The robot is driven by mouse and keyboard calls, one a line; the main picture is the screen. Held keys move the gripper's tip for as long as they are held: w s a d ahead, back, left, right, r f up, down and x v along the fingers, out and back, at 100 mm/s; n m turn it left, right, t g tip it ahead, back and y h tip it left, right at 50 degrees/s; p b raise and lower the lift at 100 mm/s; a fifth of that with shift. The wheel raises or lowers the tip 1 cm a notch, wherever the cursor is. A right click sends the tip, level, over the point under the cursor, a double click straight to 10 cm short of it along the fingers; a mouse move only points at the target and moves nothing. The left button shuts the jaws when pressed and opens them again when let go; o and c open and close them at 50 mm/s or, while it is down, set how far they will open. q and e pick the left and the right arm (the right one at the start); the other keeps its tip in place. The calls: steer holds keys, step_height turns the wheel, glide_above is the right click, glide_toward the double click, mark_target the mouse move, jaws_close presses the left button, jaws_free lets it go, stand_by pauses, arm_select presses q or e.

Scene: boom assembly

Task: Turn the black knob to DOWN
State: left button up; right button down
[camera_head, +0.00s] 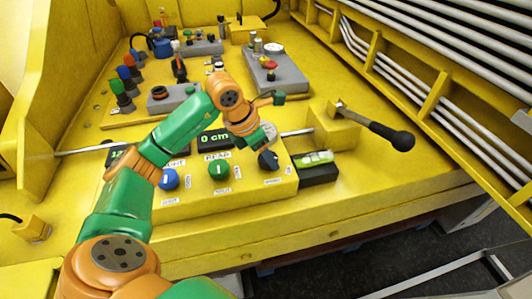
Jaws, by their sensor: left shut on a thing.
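The black knob (268,161) is at the right end of a row of three knobs on the front of the yellow control box (235,189). My left gripper (263,145) reaches down to it from above, shut on it. The hand partly covers the knob's upper side, so its exact pointing direction is hard to tell. White labels sit around the knob, too small to read. My right gripper is not in view.
A blue knob (169,179) and a green knob (218,169) sit to the left, under a display (215,139) reading 0 cm. A black-handled lever (390,136) sticks out at the right. A green level vial (314,158) lies just right of the knob.

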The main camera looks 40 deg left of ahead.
arm_select(q)
steer(key=shift+a+m+h, duration=0.1)
steer(key=shift+m+h, duration=0.3)
steer(key=shift+m, duration=0.7)
steer(key=m, duration=0.1)
steer(key=m+g, duration=0.1)
steer(key=shift+w+r+m+h, duration=0.15)
steer(key=shift+m+h, duration=0.15)
steer(key=shift+h, duration=0.1)
steer(key=m+g+p, duration=0.1)
steer(key=m, duration=0.2)
steer(key=shift+h, duration=0.3)
steer(key=shift+w+a+m+g+p, duration=0.15)
steer(key=shift+m+g+p, duration=0.45)
steer(key=shift+m, duration=1.4)
steer(key=o, duration=1.4)
steer(key=shift+c, duration=0.2)
